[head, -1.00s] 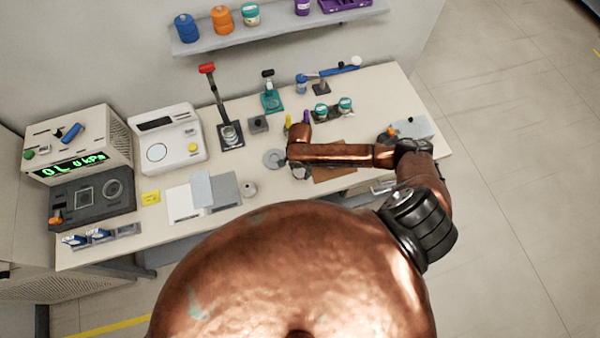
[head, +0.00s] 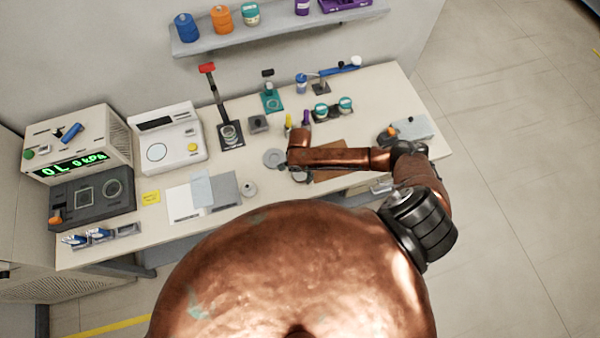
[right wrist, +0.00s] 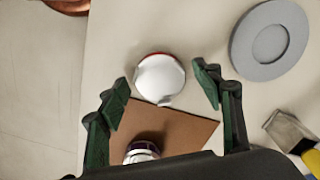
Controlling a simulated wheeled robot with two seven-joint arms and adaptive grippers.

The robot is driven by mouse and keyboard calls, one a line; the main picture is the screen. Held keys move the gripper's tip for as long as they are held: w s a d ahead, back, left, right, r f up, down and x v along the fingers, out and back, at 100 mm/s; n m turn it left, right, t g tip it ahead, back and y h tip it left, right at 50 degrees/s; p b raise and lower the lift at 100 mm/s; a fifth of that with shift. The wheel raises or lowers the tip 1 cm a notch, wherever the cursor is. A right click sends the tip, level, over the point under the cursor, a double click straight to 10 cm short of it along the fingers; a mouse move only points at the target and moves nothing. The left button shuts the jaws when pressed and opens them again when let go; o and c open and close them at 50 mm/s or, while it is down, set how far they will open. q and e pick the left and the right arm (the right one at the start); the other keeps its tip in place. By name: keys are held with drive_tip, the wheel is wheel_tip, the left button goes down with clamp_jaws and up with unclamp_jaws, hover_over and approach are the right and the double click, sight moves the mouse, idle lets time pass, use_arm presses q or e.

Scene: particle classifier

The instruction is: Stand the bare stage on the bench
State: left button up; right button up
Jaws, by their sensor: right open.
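A round silver piece (right wrist: 160,78) with a thin red edge lies on the pale bench top in the right wrist view. I take it for the bare stage, but cannot be sure. My right gripper (right wrist: 165,80) is open and empty, with its green fingertips on either side of this piece and apart from it. A small silver part with a purple ring (right wrist: 142,150) is at the brown mat, close under the palm. In the head view my own arm hides most of the right gripper. My left gripper is out of view.
A grey disc with a round recess (right wrist: 270,42) lies to the right. A metal block (right wrist: 288,130) sits below it. The brown mat (right wrist: 185,133) is near the bench edge. Small jars (head: 345,104) and a lever press (head: 231,134) stand farther back.

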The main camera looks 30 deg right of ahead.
sight(300, 174)
drive_tip(key=shift+r, duration=0.1)
wheel_tip(300, 174, up, 12)
idle(0.5)
